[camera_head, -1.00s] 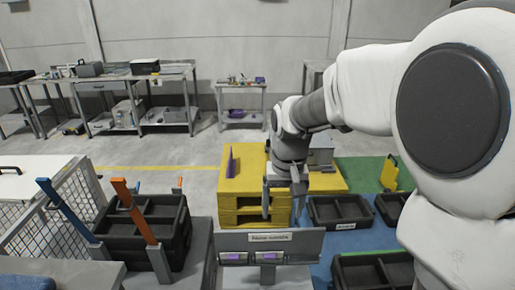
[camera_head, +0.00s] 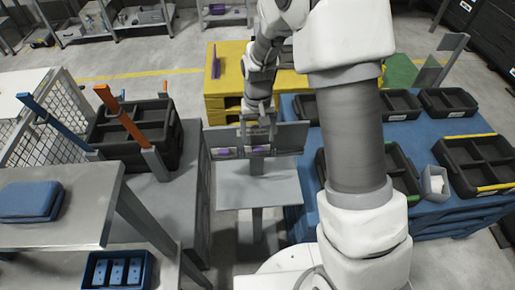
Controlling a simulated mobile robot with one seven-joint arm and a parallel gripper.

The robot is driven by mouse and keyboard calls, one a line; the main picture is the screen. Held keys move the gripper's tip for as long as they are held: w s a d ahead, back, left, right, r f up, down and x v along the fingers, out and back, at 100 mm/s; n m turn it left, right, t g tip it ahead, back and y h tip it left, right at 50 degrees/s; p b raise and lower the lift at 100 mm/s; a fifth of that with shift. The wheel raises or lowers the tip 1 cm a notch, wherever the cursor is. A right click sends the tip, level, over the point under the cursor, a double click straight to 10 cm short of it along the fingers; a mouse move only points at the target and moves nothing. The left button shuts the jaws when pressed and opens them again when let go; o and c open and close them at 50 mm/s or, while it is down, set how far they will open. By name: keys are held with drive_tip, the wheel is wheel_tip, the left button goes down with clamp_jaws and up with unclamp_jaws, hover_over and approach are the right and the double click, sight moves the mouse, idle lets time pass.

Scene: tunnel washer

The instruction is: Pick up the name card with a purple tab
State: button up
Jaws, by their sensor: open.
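Two small pale name cards with purple on them sit side by side low on a grey upright board. The left card (camera_head: 223,152) is in clear view. The right card (camera_head: 258,150) is just below my gripper (camera_head: 257,132) and partly hidden by it. My gripper points down in front of the grey board (camera_head: 289,137), its fingers apart and nothing visible between them. The cards are too small to tell their tabs apart, and whether the fingers touch the right card cannot be told.
A bare grey shelf (camera_head: 258,188) juts out below the board. A yellow platform (camera_head: 222,88) stands behind. Black bins (camera_head: 470,160) sit on a blue platform at right.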

sight(258, 150)
drive_tip(key=shift+s+f+p, duration=0.1)
drive_tip(key=shift+f+p, duration=0.45)
drive_tip(key=shift+f, duration=2.35)
clamp_jaws()
